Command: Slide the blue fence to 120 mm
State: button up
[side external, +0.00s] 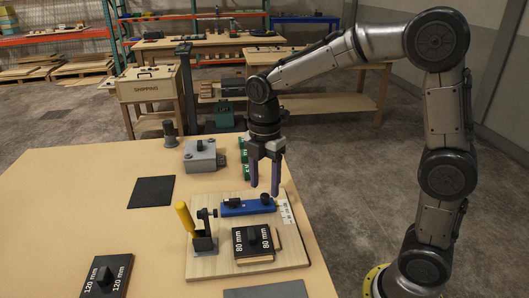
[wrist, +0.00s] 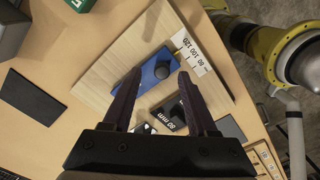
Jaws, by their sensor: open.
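The blue fence (side external: 240,209) lies on a light wooden board, with a black knob (side external: 264,198) near its right end and another black part near its left. A white scale plate (side external: 286,211) is at its right end; the wrist view shows its marks (wrist: 192,50) upside down, and I cannot read the fence's setting. My gripper (side external: 264,191) is open and empty, pointing down above the knob end. In the wrist view its fingers (wrist: 158,76) appear either side of the fence's knob (wrist: 162,70). I cannot tell whether the fingertips touch anything.
A black 80 mm block (side external: 252,239) sits on the board in front of the fence. A clamp with an upright yellow handle (side external: 185,217) stands at the left. A black 120 mm block (side external: 106,279) lies on the table, and a grey box (side external: 200,156) stands behind the board.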

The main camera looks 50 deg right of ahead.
notch_tip(320, 180, up, 12)
jog(key=shift+f, duration=0.25)
jog(key=s+d+r+m+t, duration=0.1)
jog(key=s+r+m+t, duration=0.2)
jog(key=s, duration=0.8)
jog(key=s+f+m+t, duration=0.2)
jog(key=s+f+m, duration=0.6)
jog(key=m, duration=0.7)
jog(key=shift+d+f+t, duration=0.3)
jog(key=shift+d+f, duration=0.05)
jog(key=shift+f, duration=0.3)
